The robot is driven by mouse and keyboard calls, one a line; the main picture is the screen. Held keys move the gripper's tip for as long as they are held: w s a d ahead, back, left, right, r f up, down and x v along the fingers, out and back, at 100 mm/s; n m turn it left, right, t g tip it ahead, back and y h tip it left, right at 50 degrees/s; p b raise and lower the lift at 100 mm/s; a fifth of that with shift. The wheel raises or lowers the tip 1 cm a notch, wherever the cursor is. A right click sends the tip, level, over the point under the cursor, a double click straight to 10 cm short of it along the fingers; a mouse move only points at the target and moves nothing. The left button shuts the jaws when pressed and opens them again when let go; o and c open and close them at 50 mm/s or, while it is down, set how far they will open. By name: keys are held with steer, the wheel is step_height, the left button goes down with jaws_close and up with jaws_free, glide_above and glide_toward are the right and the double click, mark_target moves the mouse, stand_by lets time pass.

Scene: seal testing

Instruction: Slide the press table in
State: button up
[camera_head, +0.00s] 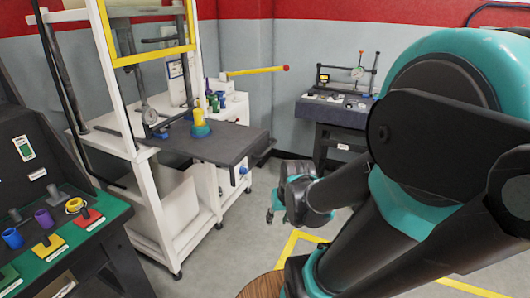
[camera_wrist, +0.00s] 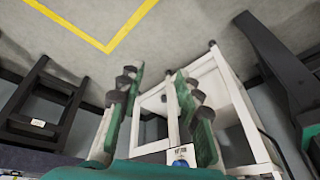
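The press table (camera_head: 205,147) is a dark grey slab. It sticks out to the right from the white press frame (camera_head: 130,120). A yellow part on a teal-blue base (camera_head: 200,124) stands on it. A blue knob (camera_head: 243,170) is on its front end, beside a white label. My gripper (camera_head: 273,207) is to the right of that end and lower, apart from it. In the wrist view its two fingers (camera_wrist: 160,73) are spread, with nothing between them. The blue knob (camera_wrist: 180,163) and label show low in that view, partly hidden by my gripper.
A dark bench with gauges (camera_head: 335,108) stands at the back right. A green-topped bench (camera_head: 75,240) with coloured parts is at the left. A yellow bar (camera_head: 255,71) sticks out behind the press table. Grey floor with yellow lines (camera_head: 290,245) is open at the front right.

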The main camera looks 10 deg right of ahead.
steer(key=w+r+m+y, duration=0.3)
steer(key=w+y, duration=0.1)
steer(key=w, duration=0.5)
steer(key=m+t+y, duration=0.4)
steer(key=t+y, duration=0.2)
steer(key=y, duration=0.1)
glide_toward(270, 149)
steer(key=x, duration=1.1)
steer(key=shift+w+d+f, duration=0.1)
steer(key=shift+f, duration=0.05)
jaws_close()
